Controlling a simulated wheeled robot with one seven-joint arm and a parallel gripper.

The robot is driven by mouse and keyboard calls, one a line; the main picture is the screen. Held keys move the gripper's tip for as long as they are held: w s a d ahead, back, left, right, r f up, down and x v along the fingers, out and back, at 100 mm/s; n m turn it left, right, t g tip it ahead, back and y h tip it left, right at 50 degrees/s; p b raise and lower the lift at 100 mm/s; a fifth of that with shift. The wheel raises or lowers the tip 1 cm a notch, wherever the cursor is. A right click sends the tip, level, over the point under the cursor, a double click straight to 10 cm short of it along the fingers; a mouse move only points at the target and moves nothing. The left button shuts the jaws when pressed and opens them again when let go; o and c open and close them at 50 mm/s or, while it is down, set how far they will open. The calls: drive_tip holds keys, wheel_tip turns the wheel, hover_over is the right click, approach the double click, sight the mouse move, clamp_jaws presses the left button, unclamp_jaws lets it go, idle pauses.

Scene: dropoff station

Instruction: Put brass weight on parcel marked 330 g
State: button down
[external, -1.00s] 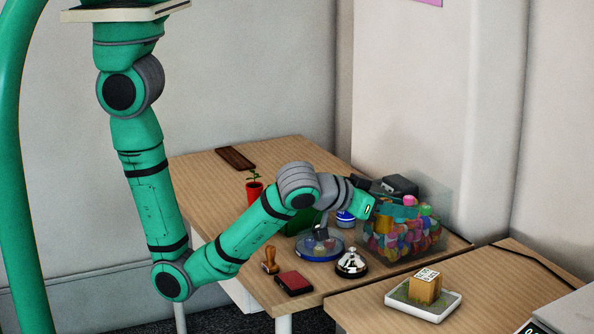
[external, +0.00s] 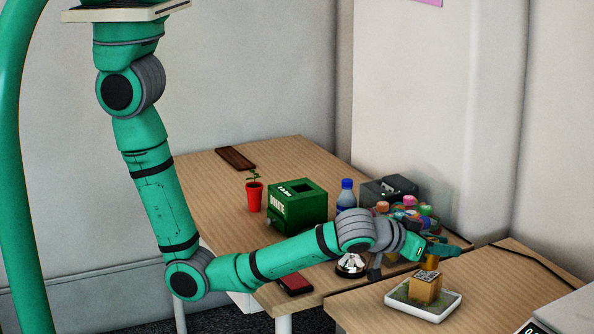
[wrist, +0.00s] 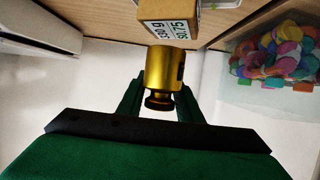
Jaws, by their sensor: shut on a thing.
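My gripper (wrist: 160,100) is shut on the brass weight (wrist: 166,70), a golden cylinder with a narrower knob held between the green fingers. In the wrist view, the cardboard parcel (wrist: 183,13) with a white printed label lies just beyond the weight; the label is upside down and hard to read. In the external view, the parcel (external: 425,290) sits on a white-rimmed tray (external: 447,307) on the right table. My gripper (external: 432,256) is above the parcel there. A gap between weight and parcel cannot be judged for sure.
A clear bin of colourful pieces (wrist: 277,52) stands beside the gripper. On the left table are a green box (external: 297,212), a blue-capped bottle (external: 346,196), a red-potted plant (external: 254,195), a bell (external: 350,266) and a red stamp pad (external: 295,284). The right table's front left is clear.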

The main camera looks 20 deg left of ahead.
drive_tip(key=shift+f, duration=0.9)
drive_tip(key=shift+f, duration=0.1)
drive_tip(key=c, duration=1.3)
unclamp_jaws()
drive_tip(key=shift+f, duration=0.1)
drive_tip(key=shift+o, duration=0.2)
drive_tip(key=v, duration=1.2)
drive_tip(key=shift+a, duration=0.1)
